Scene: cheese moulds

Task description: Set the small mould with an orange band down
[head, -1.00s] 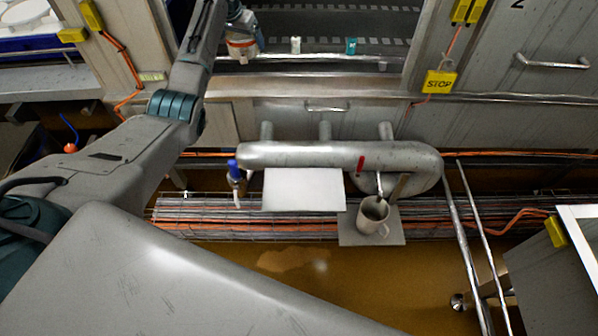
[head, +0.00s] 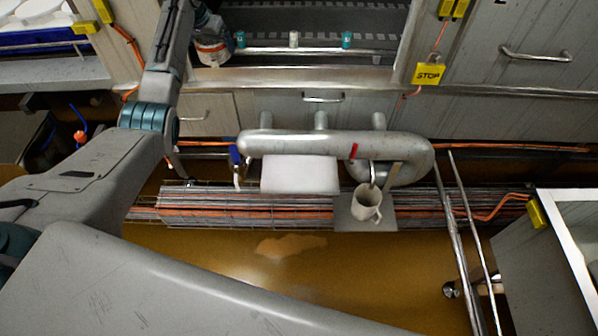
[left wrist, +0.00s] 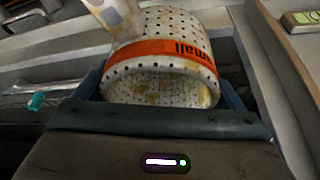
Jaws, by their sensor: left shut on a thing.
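The small mould with an orange band (head: 213,50) is a white, pierced cup shape. It shows at the top of the head view, by the left end of the dark ribbed surface (head: 335,22). The left wrist view shows the mould (left wrist: 150,88) tilted, its orange band reading "small". My left gripper (head: 207,30) is shut on it; the blue fingers show on both sides of the mould in the wrist view. Whether the mould touches anything below is unclear. My right gripper is not in view.
A metal rail (head: 310,50) with teal and white clips runs before the ribbed surface. A yellow STOP sign (head: 429,73) hangs at right. A thick pipe (head: 330,145) and a mug (head: 367,202) are lower down. A blue-edged tray (head: 45,48) is at far left.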

